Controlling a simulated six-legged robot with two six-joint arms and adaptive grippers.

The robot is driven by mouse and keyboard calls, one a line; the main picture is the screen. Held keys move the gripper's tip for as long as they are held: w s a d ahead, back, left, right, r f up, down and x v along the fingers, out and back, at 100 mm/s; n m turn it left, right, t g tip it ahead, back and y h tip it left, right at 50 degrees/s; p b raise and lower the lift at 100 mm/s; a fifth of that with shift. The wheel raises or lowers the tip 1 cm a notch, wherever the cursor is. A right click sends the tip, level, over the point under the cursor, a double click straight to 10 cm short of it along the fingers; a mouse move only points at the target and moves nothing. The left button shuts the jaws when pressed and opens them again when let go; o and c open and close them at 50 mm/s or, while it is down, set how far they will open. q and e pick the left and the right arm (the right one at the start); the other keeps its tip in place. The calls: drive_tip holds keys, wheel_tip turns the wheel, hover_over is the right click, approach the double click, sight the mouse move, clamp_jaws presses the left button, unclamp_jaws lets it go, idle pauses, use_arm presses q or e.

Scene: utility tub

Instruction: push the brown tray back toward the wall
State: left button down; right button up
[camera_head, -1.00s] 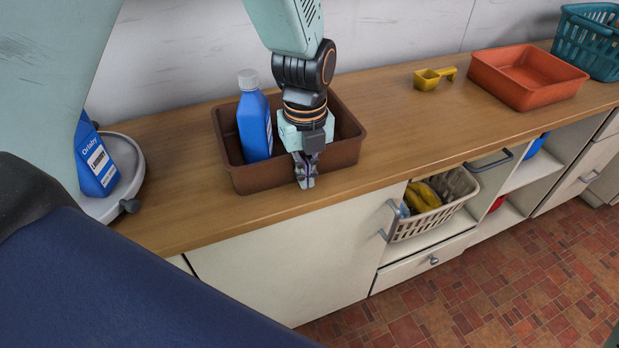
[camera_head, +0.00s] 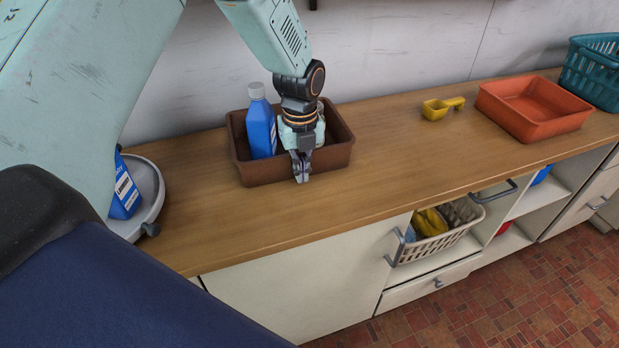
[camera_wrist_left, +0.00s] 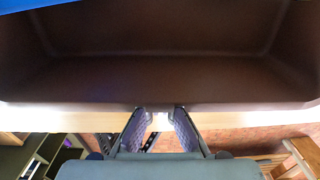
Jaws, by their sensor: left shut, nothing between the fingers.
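The brown tray (camera_head: 335,158) sits on the wooden counter near the back wall, with a blue bottle (camera_head: 262,130) with a grey cap standing upright in it. My left gripper (camera_head: 301,179) is shut and empty, pointing down at the tray's front wall. In the left wrist view the brown tray (camera_wrist_left: 160,75) fills the upper part, its near rim just beyond my fingertips (camera_wrist_left: 160,112). The fingers look to be at or touching the outside of the front wall; exact contact is hard to tell. My right gripper is not in view.
A bare strip of counter (camera_head: 380,192) lies in front of the tray. A yellow scoop (camera_head: 440,108), an orange tray (camera_head: 533,104) and a teal basket (camera_head: 592,72) stand to the right. A second blue bottle (camera_head: 125,192) stands on a grey round base at the left.

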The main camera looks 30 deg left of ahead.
use_arm(q)
drive_tip(key=shift+w+a, duration=1.6)
drive_tip(key=shift+a, duration=0.15)
drive_tip(key=shift+d, duration=0.1)
